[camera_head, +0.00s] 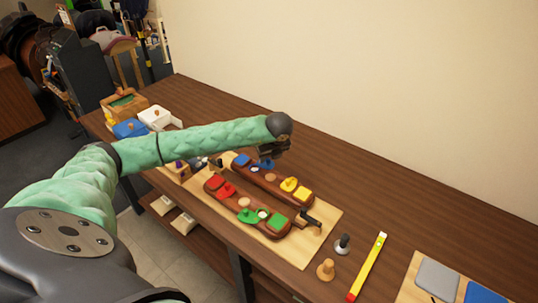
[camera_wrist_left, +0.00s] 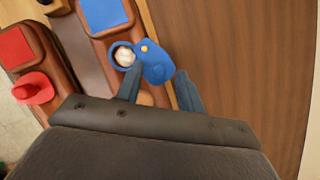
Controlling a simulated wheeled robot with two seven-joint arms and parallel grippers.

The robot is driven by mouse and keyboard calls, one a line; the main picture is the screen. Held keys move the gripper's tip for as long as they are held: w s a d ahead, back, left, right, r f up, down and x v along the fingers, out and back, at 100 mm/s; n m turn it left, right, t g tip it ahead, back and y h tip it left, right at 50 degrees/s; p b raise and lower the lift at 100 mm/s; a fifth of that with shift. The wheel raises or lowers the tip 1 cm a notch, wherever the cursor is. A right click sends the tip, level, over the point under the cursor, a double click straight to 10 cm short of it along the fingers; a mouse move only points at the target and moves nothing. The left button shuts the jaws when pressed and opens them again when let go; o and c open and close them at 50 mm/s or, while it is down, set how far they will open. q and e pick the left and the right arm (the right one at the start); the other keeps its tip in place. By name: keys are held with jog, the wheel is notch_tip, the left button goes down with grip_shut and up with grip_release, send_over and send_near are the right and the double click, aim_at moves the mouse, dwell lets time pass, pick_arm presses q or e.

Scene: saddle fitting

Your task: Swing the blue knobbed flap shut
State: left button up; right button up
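The blue flap (camera_wrist_left: 157,66) with a small yellow knob (camera_wrist_left: 144,47) is swung to the side of a blue-ringed round opening (camera_wrist_left: 124,56), which shows something whitish inside. In the head view the blue flap (camera_head: 264,164) sits on the far brown saddle-like block, just below my gripper. My left gripper (camera_wrist_left: 160,72) is open. Its two dark fingers reach to the flap's near part, one on either side; I cannot tell if they touch it. In the head view the left gripper (camera_head: 272,152) hangs over the block. My right gripper is not in view.
Red (camera_head: 226,189), green (camera_head: 246,215) and yellow (camera_head: 289,184) flaps stand on the brown blocks on a pale board (camera_head: 323,218). A black-handled piece (camera_head: 311,217) is at the board's right. A yellow level (camera_head: 368,265) lies farther right. The table behind the blocks is clear.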

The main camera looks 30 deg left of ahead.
pick_arm(q)
jog(key=shift+a+f, duration=0.2)
jog(key=shift+f, duration=0.25)
jog(key=shift+w+f, duration=0.1)
jog(key=shift+f, duration=0.15)
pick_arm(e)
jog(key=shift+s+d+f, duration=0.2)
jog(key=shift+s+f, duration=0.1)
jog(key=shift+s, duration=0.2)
pick_arm(q)
jog(key=shift+c, duration=0.2)
grip_shut()
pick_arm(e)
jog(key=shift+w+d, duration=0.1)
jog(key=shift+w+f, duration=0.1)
